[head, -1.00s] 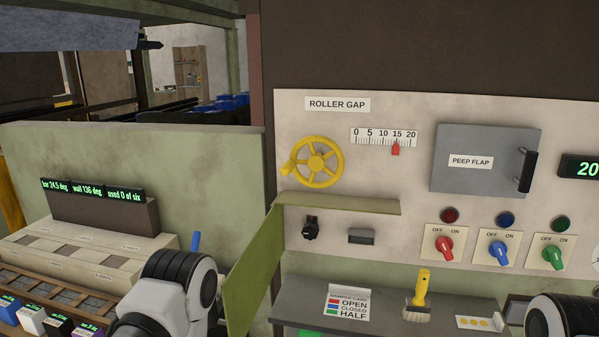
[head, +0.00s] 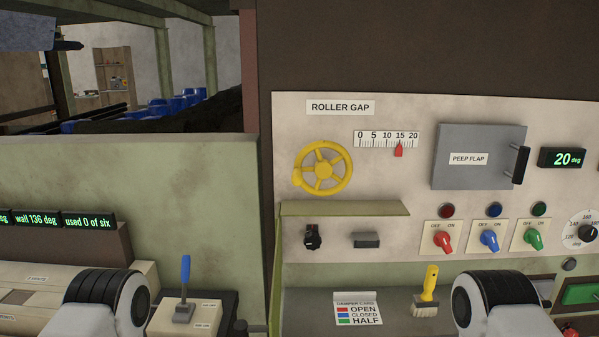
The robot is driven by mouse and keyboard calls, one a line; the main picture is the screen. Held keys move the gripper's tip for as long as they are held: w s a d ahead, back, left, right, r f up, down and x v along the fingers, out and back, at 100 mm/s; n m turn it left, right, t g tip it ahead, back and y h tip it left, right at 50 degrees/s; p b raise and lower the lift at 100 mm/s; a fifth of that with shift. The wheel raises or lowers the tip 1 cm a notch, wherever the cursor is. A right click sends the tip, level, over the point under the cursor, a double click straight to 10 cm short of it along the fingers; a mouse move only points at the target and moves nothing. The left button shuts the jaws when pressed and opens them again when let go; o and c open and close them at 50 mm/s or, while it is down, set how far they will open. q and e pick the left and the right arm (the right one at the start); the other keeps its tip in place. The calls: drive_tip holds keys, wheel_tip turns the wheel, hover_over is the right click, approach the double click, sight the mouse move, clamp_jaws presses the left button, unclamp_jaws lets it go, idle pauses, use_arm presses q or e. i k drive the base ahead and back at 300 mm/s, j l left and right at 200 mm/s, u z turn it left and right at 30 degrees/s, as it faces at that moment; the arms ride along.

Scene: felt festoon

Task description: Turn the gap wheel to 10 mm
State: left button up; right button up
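The yellow gap wheel (head: 323,168) is mounted on the pale panel below the ROLLER GAP label (head: 340,107). Its knob (head: 297,179) sits at the rim's left side. The white gap scale (head: 387,139) runs from 0 to 20, and its red pointer (head: 399,150) stands at about 15. My two arms show only as black-and-white links at the bottom left and bottom right. Neither gripper shows, and nothing touches the wheel.
A green ledge (head: 345,208) juts out below the wheel, above a black knob (head: 312,237). The grey peep flap (head: 478,157) with a black handle is at right, above three switches. A brush (head: 427,292) stands on the lower shelf. A blue-handled lever (head: 185,275) is at left.

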sight(323, 168)
drive_tip(key=k+l, duration=0.1)
drive_tip(key=l, duration=0.35)
drive_tip(key=k+l, duration=0.1)
drive_tip(key=l, duration=0.35)
drive_tip(key=k+l, duration=0.1)
drive_tip(key=l, duration=0.35)
drive_tip(key=i+j, duration=0.2)
drive_tip(key=i, duration=0.25)
drive_tip(key=j+u, duration=0.05)
